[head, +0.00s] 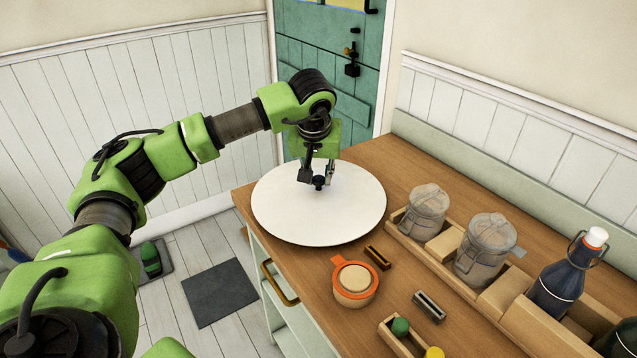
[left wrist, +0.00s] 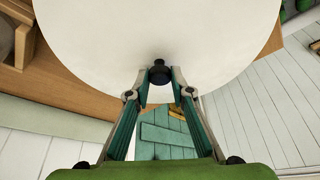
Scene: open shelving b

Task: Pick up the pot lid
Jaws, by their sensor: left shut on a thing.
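The pot lid (head: 335,218) is a large white round disc with a small black knob (head: 319,183) at its middle. My left gripper (head: 318,176) points down over the middle of the lid and is shut on the knob. In the left wrist view the lid (left wrist: 155,30) fills the top, and the black knob (left wrist: 159,73) sits between the two fingertips. I cannot tell whether the lid touches the counter. My right gripper is not in view.
On the counter (head: 400,165) are an orange-rimmed round pot (head: 354,290), small dark-topped blocks (head: 429,306), and a wooden box with balls (head: 400,340). Wrapped jars (head: 485,250) and a dark bottle (head: 567,275) stand in a wooden rack on the right. A teal door (head: 340,95) is behind.

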